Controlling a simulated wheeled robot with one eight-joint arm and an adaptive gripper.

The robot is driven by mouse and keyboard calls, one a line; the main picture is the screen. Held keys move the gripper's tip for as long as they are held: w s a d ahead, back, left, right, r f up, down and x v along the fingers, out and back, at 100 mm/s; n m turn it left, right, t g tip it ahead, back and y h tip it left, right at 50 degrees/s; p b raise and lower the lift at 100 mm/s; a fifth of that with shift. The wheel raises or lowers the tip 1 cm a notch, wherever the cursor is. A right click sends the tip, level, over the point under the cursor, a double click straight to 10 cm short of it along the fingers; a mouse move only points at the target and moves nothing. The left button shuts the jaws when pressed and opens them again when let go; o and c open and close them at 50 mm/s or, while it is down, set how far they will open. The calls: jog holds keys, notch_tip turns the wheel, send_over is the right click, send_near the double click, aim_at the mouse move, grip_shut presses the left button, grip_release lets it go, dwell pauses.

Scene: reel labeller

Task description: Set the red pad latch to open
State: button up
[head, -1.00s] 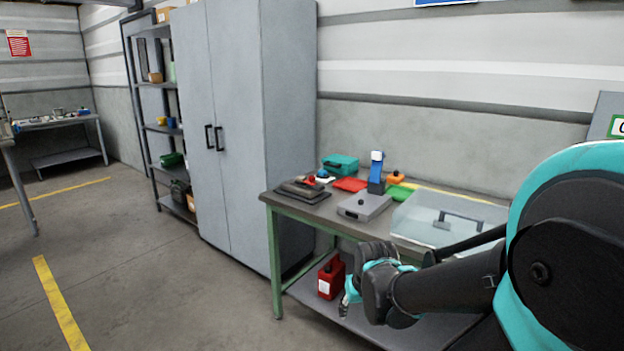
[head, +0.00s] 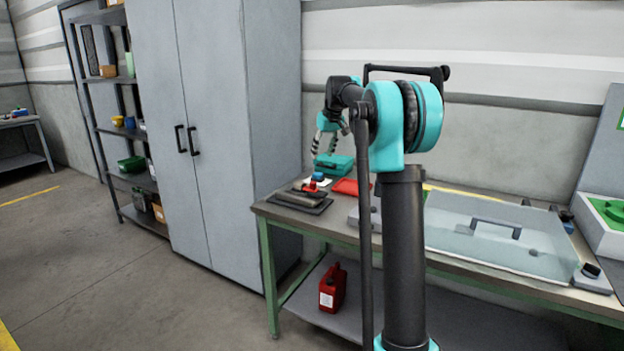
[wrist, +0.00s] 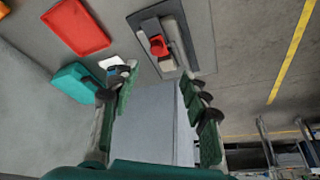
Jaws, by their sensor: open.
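The red pad latch looks to be the small red part (head: 311,186) on a dark layered pad (head: 308,208) at the left end of the workbench. In the wrist view the red part (wrist: 157,45) sits on a grey strip across the dark pad (wrist: 200,40). Its open or closed setting is too small to tell. My gripper (head: 325,146) is open and empty, raised above the bench near the pad. In the wrist view its fingers (wrist: 158,82) are spread apart, with the pad beyond their tips and nothing between them.
A teal case (head: 335,164) and a red tray (head: 350,187) are behind and right of the pad. A clear box with a handle (head: 455,238) covers the bench's right part. A tall grey cabinet (head: 222,110) stands left. A red canister (head: 332,287) is on the lower shelf.

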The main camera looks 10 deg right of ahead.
aim_at(314, 183)
jog(key=x, duration=0.5)
jog(key=w+x, duration=0.1)
jog(key=x, duration=1.1)
jog(key=shift+w+r, duration=0.15)
jog(key=shift+w, duration=0.2)
grip_shut()
